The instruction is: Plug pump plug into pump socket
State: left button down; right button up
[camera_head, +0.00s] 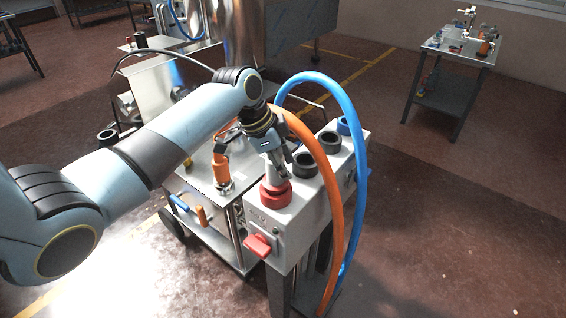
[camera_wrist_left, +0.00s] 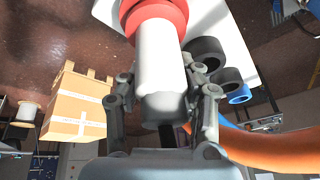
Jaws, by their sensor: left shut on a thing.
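A grey-white cylindrical plug (camera_wrist_left: 158,50) is held between the fingers of my left gripper (camera_wrist_left: 157,85). In the head view my left gripper (camera_head: 274,152) points down over the grey socket box (camera_head: 290,222), with the plug below it. The plug's lower end meets the red ring-shaped socket (camera_head: 275,192) on the box top; the red ring also shows in the wrist view (camera_wrist_left: 152,14). The plug looks roughly upright and in line with the ring. How deep it sits is hidden. My right gripper is in neither view.
Black sockets (camera_head: 303,165) and a blue one (camera_head: 343,126) line the box behind the red one. An orange hose (camera_head: 334,185) and a blue hose (camera_head: 352,120) arch close by. A red handle (camera_head: 260,245) projects from the front. A metal cart (camera_head: 196,170) stands left.

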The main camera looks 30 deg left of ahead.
pick_arm(q)
jog(key=shift+f, duration=0.25)
dwell(0.8)
jog(key=c, duration=0.8)
grip_release()
jog(key=shift+c, duration=0.2)
